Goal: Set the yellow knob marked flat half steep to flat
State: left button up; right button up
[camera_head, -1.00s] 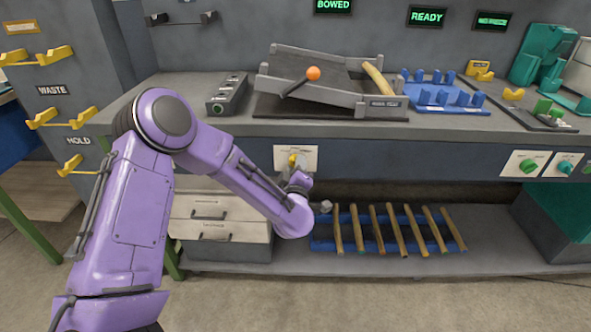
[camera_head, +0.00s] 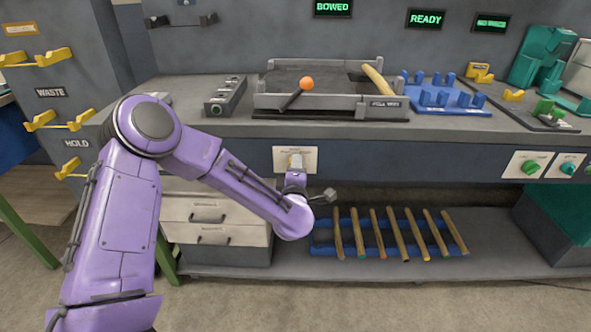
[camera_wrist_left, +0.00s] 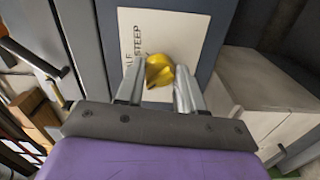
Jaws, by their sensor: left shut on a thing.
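The yellow knob (camera_wrist_left: 158,70) sits on a pale plate (camera_wrist_left: 184,27) on the bench front. In the left wrist view the word STEEP and part of another word show on the plate. My left gripper (camera_wrist_left: 157,76) is shut on the knob, one finger on each side. In the head view the gripper (camera_head: 296,168) covers most of the knob and part of the plate (camera_head: 279,159). The knob's pointer and the flat mark cannot be made out. Above on the bench, the grey tilting tray (camera_head: 271,101) lies about level. My right gripper is not in view.
An orange ball (camera_head: 307,83) is at the tray, with a wooden rod (camera_head: 376,81) at its right. A blue rack (camera_head: 445,102) stands beside it. Below the bench are drawers (camera_head: 216,228) and a shelf with several rods. Screens (camera_head: 333,7) read BOWED and READY.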

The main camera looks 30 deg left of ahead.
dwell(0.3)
pick_arm(q)
jog(key=o, duration=1)
jog(key=shift+o, duration=0.2)
jog(key=v, duration=1)
jog(key=shift+s+d, duration=0.2)
jog(key=shift+s, duration=0.05)
jog(key=shift+f, duration=0.1)
